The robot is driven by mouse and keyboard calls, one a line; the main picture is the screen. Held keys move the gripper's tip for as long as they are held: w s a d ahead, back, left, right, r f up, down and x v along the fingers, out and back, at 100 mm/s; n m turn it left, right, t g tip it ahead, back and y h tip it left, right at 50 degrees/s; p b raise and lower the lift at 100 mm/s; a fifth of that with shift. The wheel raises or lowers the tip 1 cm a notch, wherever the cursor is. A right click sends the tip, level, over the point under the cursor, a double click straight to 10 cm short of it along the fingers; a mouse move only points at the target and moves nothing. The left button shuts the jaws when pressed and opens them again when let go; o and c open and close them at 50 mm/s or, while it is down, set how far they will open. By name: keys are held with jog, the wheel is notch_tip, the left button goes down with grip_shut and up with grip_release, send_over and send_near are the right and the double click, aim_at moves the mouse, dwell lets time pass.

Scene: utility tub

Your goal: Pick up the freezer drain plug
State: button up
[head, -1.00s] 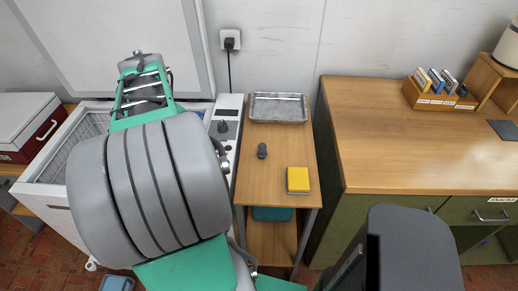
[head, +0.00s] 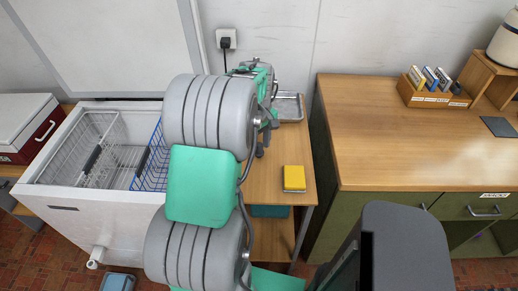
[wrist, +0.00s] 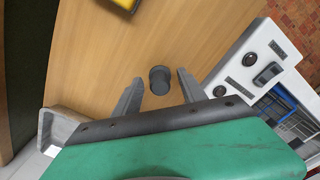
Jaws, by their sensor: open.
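The freezer drain plug appears as a small dark grey round-topped piece (wrist: 159,80) on the wooden side table, in the wrist view. My gripper (wrist: 160,76) is open, its two grey fingers pointing towards the plug, one on each side of it in the picture. The plug looks free of both fingers; how high the fingers are above the table I cannot tell. In the head view my arm reaches over the side table (head: 284,212) and largely hides the gripper and the plug.
The open white freezer (head: 75,222) with wire baskets (head: 113,160) is on the left. A wooden-topped green cabinet (head: 400,140) stands on the right.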

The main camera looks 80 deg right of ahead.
jog(key=shift+c, duration=0.4)
grip_shut()
jog(key=shift+r, duration=0.2)
